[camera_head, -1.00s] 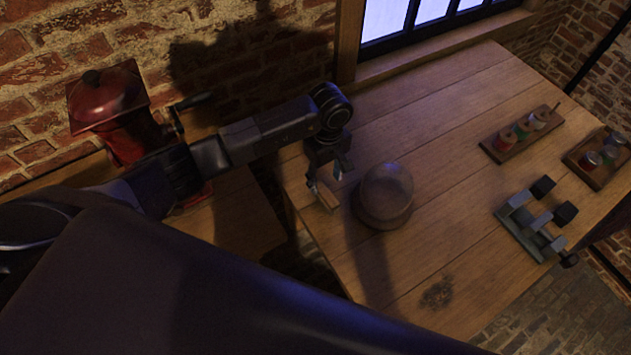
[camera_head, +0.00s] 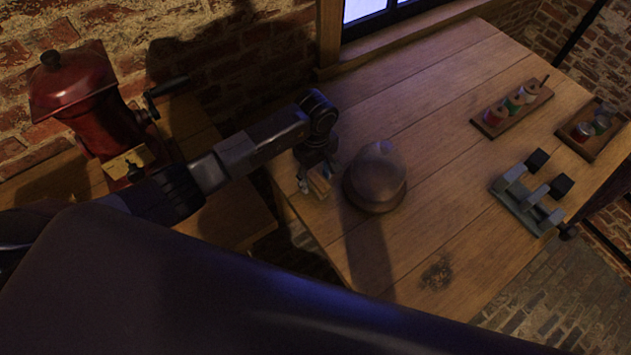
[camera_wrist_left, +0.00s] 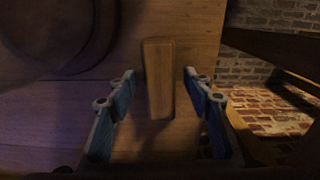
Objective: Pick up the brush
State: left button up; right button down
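The brush shows as a small wooden block (camera_head: 320,182) at the left edge of the wooden table, beside a round brown dome-shaped object. My left gripper (camera_head: 315,175) is right at it, pointing down. In the left wrist view the wooden block (camera_wrist_left: 158,85) lies lengthwise between the two blue-grey fingers of the left gripper (camera_wrist_left: 159,76). A gap shows on each side of the block, so the gripper is open and not holding it. Any bristles are hidden. My right gripper is not in view.
The brown dome (camera_head: 377,178) stands close to the right of my left gripper. A red grinder (camera_head: 85,95) stands at the left. Spool racks (camera_head: 512,108) (camera_head: 592,132) and a grey metal stand (camera_head: 528,205) are at the right. The middle of the table (camera_head: 440,150) is clear.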

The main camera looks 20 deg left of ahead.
pick_arm(q)
jog(key=c, duration=1)
grip_shut()
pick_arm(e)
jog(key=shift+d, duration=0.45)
